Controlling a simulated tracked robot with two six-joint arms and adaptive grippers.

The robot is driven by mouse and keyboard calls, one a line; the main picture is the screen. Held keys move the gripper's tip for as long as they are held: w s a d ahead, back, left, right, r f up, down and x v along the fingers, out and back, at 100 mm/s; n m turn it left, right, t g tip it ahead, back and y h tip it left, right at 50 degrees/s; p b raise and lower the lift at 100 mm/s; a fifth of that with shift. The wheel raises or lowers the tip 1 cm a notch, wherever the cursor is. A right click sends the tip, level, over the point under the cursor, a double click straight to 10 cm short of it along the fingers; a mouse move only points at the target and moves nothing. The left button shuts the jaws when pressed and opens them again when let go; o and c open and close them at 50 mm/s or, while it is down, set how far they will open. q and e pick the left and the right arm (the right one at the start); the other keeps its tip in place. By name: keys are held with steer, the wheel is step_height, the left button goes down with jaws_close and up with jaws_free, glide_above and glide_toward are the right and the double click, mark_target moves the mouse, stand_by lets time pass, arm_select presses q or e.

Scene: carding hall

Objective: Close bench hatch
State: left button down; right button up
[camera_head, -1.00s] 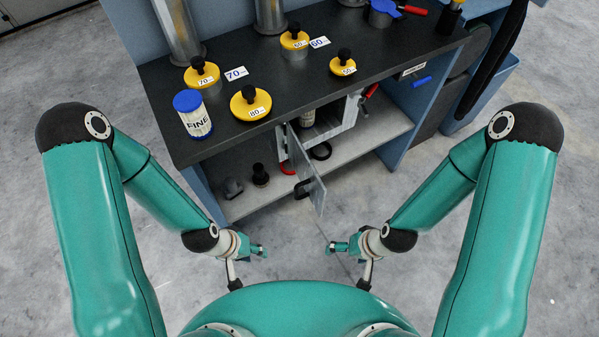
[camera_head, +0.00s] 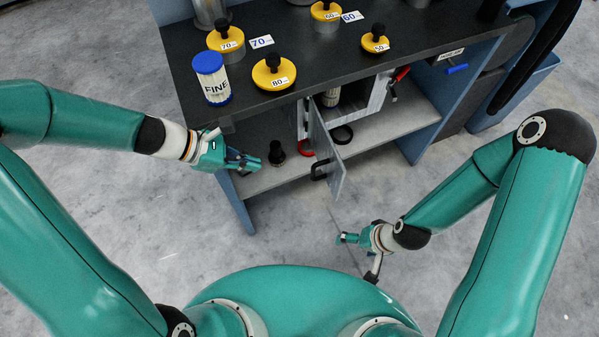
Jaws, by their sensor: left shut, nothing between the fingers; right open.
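The bench hatch (camera_head: 328,152) is a grey door under the bench top. It stands swung open toward me, with a black handle (camera_head: 319,171) on its face. Behind it is a light grey box (camera_head: 378,95) with a jar (camera_head: 331,97) inside. My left gripper (camera_head: 256,163) is shut and empty, left of the hatch and apart from it, near the lower shelf's front edge. My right gripper (camera_head: 341,238) is open and empty, low over the floor, below and in front of the hatch.
The dark bench top (camera_head: 330,60) holds a blue-lidded FINE jar (camera_head: 212,80) and several yellow weights, one marked 80 (camera_head: 273,72). On the lower shelf (camera_head: 390,124) stand a black knobbed piece (camera_head: 277,153) and a black ring (camera_head: 342,134). The floor in front is clear.

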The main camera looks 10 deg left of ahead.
arm_select(q)
steer(key=d+r+b+x, duration=0.1)
steer(key=b+x, duration=0.1)
steer(key=x, duration=1.1)
steer(key=shift+w+d+r, duration=0.25)
steer(key=shift+r, duration=0.15)
steer(key=shift+b, duration=0.35)
